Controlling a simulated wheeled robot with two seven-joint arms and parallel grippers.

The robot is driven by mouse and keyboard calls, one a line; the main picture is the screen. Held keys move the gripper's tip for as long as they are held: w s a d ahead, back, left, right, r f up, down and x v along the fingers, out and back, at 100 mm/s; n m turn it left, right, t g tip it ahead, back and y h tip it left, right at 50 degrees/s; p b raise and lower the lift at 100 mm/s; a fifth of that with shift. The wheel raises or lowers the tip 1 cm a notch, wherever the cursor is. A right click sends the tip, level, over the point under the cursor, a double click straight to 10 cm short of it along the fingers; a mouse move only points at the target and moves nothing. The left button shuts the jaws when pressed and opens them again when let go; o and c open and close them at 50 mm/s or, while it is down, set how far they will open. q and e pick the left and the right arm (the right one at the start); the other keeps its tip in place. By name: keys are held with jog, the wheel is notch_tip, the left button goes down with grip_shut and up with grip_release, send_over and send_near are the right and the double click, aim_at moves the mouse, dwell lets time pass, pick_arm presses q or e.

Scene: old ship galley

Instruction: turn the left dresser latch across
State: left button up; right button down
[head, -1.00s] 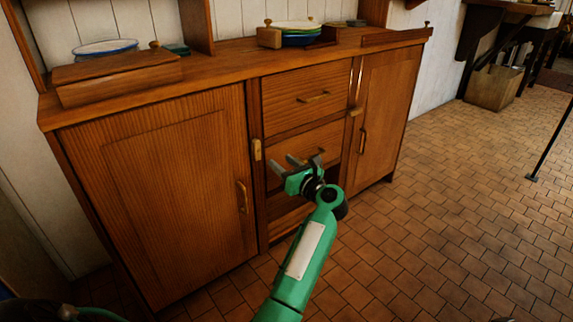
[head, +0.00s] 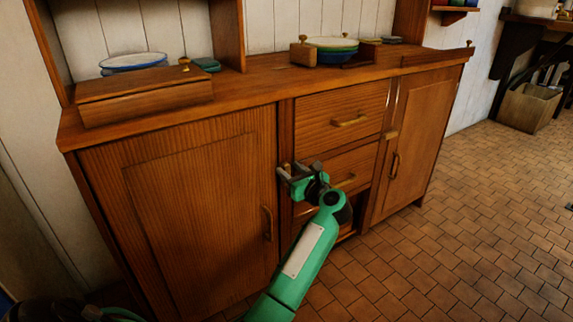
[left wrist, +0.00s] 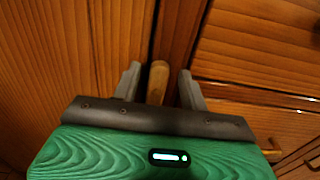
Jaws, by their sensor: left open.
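The left dresser latch (left wrist: 157,80) is a small pale wooden bar on the post beside the left door (head: 200,200). In the left wrist view it stands upright, lengthwise between the fingers. My left gripper (left wrist: 159,84) is open, with one finger on each side of the latch; small gaps show, and I cannot tell whether either finger touches it. In the head view the gripper (head: 290,171) is at the post and mostly covers the latch. The left door is closed.
Drawers with brass handles (head: 350,122) are right of the post. The right latch (head: 391,135) lies across beside the right door (head: 418,140). A wooden box (head: 145,97) and plates (head: 332,43) stand on the dresser top.

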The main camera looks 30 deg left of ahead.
pick_arm(q)
jog(key=shift+w+a, duration=0.1)
jog(key=shift+a, duration=0.2)
grip_shut()
